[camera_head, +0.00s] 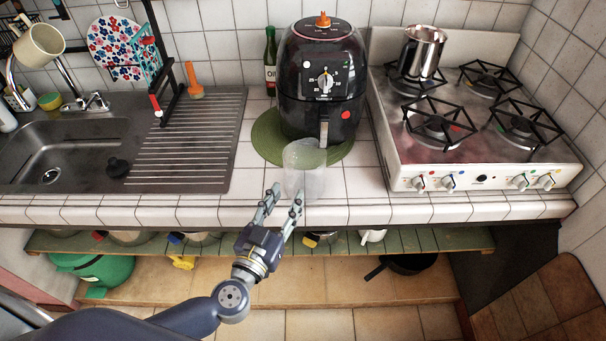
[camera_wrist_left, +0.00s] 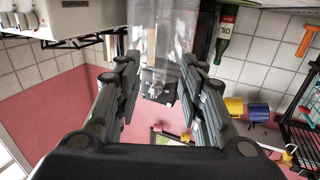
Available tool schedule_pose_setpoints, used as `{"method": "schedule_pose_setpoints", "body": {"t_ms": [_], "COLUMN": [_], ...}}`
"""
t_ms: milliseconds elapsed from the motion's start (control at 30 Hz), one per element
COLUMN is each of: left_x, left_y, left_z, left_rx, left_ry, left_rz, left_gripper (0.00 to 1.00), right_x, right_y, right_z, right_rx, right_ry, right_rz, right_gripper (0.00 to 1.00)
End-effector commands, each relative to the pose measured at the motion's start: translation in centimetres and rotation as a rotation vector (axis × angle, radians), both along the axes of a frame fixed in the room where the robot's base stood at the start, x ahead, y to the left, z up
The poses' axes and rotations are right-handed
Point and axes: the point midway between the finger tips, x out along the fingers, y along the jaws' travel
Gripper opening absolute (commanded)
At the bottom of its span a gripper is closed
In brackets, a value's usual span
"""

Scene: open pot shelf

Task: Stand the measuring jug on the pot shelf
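The measuring jug (camera_head: 304,168) is clear and stands upright at the counter's front, before the black air fryer. My left gripper (camera_head: 285,190) is at the jug's near side with its fingers spread apart; the right-hand finger overlaps the jug in the head view. In the left wrist view the see-through jug (camera_wrist_left: 162,35) shows beyond and between the open fingers (camera_wrist_left: 158,65); contact cannot be told. The pot shelf (camera_head: 425,238) is a green board under the counter, partly hidden by the counter edge and my arm. My right gripper is not in view.
The air fryer (camera_head: 322,85) stands on a green round mat (camera_head: 265,138), with a bottle (camera_head: 270,62) beside it. A stove (camera_head: 470,120) is at right, a sink (camera_head: 60,150) at left. Pots and a white mug (camera_head: 372,236) are on the shelf; a pan (camera_head: 408,263) is below.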

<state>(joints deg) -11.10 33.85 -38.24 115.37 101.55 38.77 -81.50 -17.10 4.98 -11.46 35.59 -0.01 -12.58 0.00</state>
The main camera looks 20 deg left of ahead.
Motion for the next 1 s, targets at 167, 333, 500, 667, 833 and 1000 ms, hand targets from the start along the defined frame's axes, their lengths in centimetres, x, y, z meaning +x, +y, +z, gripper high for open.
{"method": "schedule_pose_setpoints", "body": {"t_ms": [167,333,500,667,833,1000], "left_x": [2.8,3.7,3.7,3.7,3.7,3.7], "left_y": [-0.3,-0.4,-0.4,-0.4,-0.4,-0.4], "left_z": [0.1,-0.1,-0.1,-0.1,0.0,0.0], "left_rx": [0.000,0.000,0.000,0.000,0.001,0.001], "left_ry": [-0.002,-0.001,0.000,0.000,-0.002,-0.001], "left_rz": [0.000,-0.001,-0.001,-0.001,-0.001,-0.001], "left_gripper": [0.37,0.37,0.37,0.03,0.00,0.00], "right_x": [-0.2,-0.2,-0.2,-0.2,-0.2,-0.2], "right_y": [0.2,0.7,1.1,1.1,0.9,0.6], "right_z": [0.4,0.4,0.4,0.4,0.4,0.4], "right_rx": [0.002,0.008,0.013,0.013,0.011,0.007], "right_ry": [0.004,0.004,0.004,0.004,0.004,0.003], "right_rz": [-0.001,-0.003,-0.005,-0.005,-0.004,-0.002], "right_gripper": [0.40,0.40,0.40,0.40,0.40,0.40]}}
